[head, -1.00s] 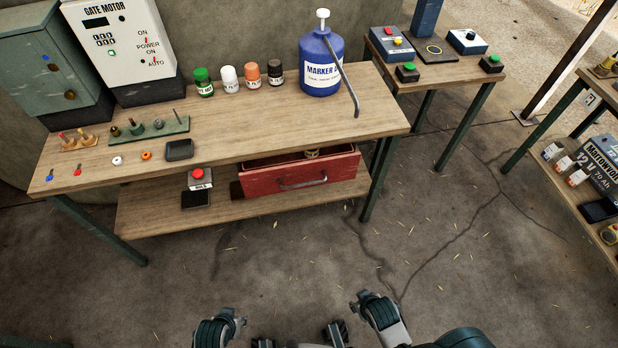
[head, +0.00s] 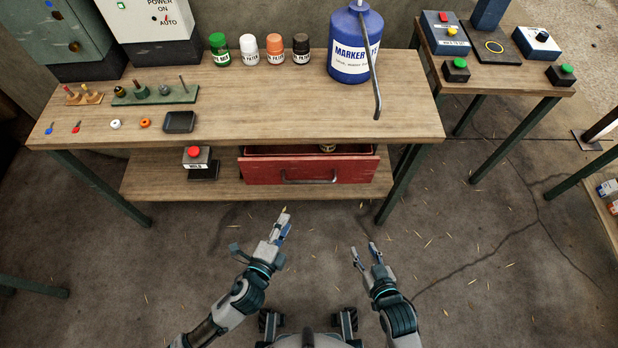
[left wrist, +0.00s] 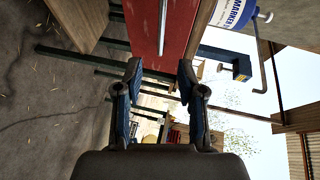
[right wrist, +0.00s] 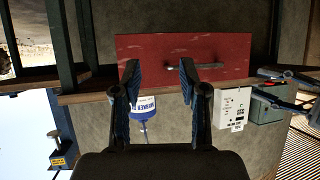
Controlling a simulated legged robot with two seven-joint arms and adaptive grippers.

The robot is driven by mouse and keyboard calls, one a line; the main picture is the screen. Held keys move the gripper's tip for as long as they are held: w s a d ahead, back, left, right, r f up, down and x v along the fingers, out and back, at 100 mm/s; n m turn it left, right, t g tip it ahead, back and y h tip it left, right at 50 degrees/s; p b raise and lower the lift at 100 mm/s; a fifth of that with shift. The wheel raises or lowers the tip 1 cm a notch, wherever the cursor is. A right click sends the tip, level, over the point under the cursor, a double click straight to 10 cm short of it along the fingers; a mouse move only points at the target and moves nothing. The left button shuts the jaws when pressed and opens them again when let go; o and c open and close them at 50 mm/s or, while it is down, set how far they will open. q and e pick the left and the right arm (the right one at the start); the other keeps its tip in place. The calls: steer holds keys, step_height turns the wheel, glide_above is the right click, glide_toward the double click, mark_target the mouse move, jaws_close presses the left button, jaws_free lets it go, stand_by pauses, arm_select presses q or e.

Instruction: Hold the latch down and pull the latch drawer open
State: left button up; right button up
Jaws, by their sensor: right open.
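The red drawer (head: 262,174) with a grey bar handle (head: 308,182) sits on the lower shelf of the bench. Part of its inside shows above its front. The latch, a box with a red button (head: 196,155) and a hold label, stands left of the drawer on the same shelf. My left gripper (head: 284,226) is open and empty, in front of and below the drawer. The drawer front (left wrist: 150,25) shows beyond its fingers. My right gripper (head: 365,254) is open and empty, further from the bench; the drawer (right wrist: 145,50) also shows in the right wrist view. Neither gripper touches drawer or latch.
The bench top (head: 270,115) overhangs the shelf. It carries a blue marker jug (head: 355,50) with a hanging spout, several filter bottles and small parts. Bench legs (head: 405,180) flank the shelf. A second table (head: 515,75) stands at right. The floor before the bench is clear.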

mark_target(308, 181)
arm_select(q)
steer(key=b+x, duration=0.1)
steer(key=x, duration=0.4)
steer(key=b+x, duration=0.1)
steer(key=x, duration=0.5)
steer(key=b+x, duration=0.1)
steer(key=x, duration=0.5)
steer(key=shift+s+d+b, duration=0.15)
steer(key=shift+d+b, duration=0.15)
steer(key=shift+d, duration=0.15)
steer(key=shift+w+d, duration=0.2)
steer(key=shift+d, duration=0.05)
steer(key=shift+a+r, duration=0.1)
steer(key=shift+a, duration=0.55)
jaws_close()
steer(key=shift+d, duration=0.1)
arm_select(e)
steer(key=w+a+r+t+y, duration=0.2)
steer(key=w+r+t, duration=0.1)
steer(key=r+t, duration=0.4)
step_height(308, 181, up, 2)
steer(key=shift+t, duration=0.3)
arm_select(q)
steer(key=shift+s+d, duration=0.1)
